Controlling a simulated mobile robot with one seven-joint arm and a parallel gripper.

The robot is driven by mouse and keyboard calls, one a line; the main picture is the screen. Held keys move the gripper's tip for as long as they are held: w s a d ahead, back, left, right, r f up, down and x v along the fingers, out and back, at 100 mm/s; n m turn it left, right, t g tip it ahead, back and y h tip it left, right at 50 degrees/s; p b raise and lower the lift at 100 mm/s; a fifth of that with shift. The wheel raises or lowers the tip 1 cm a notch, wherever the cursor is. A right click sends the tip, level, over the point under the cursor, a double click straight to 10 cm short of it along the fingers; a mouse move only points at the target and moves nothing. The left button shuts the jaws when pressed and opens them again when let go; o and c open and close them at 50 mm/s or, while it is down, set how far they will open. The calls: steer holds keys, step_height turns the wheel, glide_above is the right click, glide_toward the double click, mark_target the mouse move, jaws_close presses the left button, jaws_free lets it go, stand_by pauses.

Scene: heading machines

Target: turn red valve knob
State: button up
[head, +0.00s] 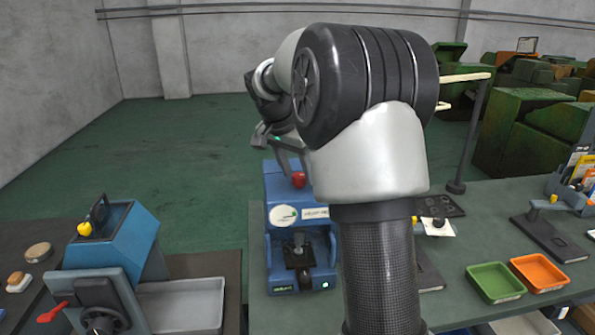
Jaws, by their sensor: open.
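A small red knob (298,180) sits on top of the blue machine (283,250) in the middle of the head view. I take it to be the red valve knob. My gripper (284,148) is open and appears just above and to the left of the knob in the picture. I cannot tell the exact distance between them. My arm hides the right side of the blue machine and part of my gripper.
Another blue machine (118,240) with a red lever (53,312) and a black handwheel (103,320) stands at the left. A grey tray (185,305) lies beside it. Green (494,281) and orange (539,272) trays are on the table at the right.

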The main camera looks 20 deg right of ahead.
steer(key=c, duration=1.1)
steer(key=shift+o, duration=0.2)
steer(key=shift+n, duration=0.3)
steer(key=n+t, duration=0.1)
steer(key=n, duration=0.2)
steer(key=shift+s+d+y+b, duration=0.15)
steer(key=shift+y+b, duration=0.25)
steer(key=n, duration=0.2)
steer(key=n+t+y, duration=0.1)
steer(key=n, duration=0.1)
steer(key=shift+d+n+y+p, duration=0.15)
steer(key=shift+n+y+p, duration=0.15)
steer(key=shift+n, duration=0.1)
steer(key=n+y, duration=0.1)
steer(key=n, duration=0.3)
steer(key=shift+d+n+y+p, duration=0.15)
steer(key=shift+n+y+p, duration=0.15)
steer(key=shift+y+p, duration=0.1)
steer(key=n+y, duration=0.1)
steer(key=n, duration=0.3)
steer(key=shift+d+n+y, duration=0.1)
steer(key=shift+n+y, duration=0.3)
